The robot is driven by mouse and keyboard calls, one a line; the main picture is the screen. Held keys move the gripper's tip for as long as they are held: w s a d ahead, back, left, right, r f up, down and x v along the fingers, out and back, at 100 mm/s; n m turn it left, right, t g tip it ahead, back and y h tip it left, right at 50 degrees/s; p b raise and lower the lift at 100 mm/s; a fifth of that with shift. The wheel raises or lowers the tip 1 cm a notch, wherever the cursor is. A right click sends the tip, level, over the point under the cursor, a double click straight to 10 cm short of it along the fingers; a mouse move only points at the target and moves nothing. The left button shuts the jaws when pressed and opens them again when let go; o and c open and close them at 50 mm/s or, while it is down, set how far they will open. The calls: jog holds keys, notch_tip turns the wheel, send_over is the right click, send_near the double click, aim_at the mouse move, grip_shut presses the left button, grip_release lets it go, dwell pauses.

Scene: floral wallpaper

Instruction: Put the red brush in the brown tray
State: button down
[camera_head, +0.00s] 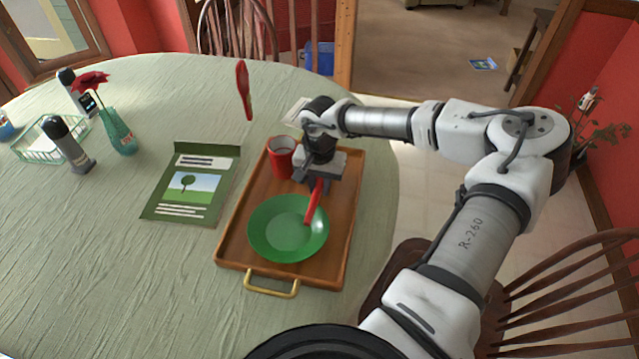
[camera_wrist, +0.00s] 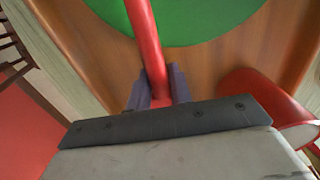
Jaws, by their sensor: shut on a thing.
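My gripper (camera_head: 318,178) is over the brown tray (camera_head: 342,225) and is shut on a slim red handle, which I take for the red brush (camera_head: 314,204). The brush slants down and its far end overlaps the right part of the green plate (camera_head: 280,238). I cannot tell whether it touches the plate, and no bristles show. In the wrist view the brush (camera_wrist: 147,40) runs from between the fingers (camera_wrist: 157,92) out over the plate (camera_wrist: 195,18). The tray is on the table and holds the plate and a red mug (camera_head: 281,157).
Another red long-handled thing (camera_head: 243,88) lies behind the tray. A green leaflet (camera_head: 188,187) lies left of the tray. Further left are a flower vase (camera_head: 118,132), a grey bottle (camera_head: 70,146) and a green wire basket (camera_head: 38,148). The table's front left is clear. A wooden chair (camera_head: 560,290) stands at right.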

aim_at(319, 183)
jog(key=shift+f, duration=0.25)
jog(key=c, duration=1.3)
grip_release()
jog(key=shift+o, duration=0.2)
notch_tip(319, 183, up, 12)
jog(key=b, duration=0.2)
jog(key=shift+b, duration=0.4)
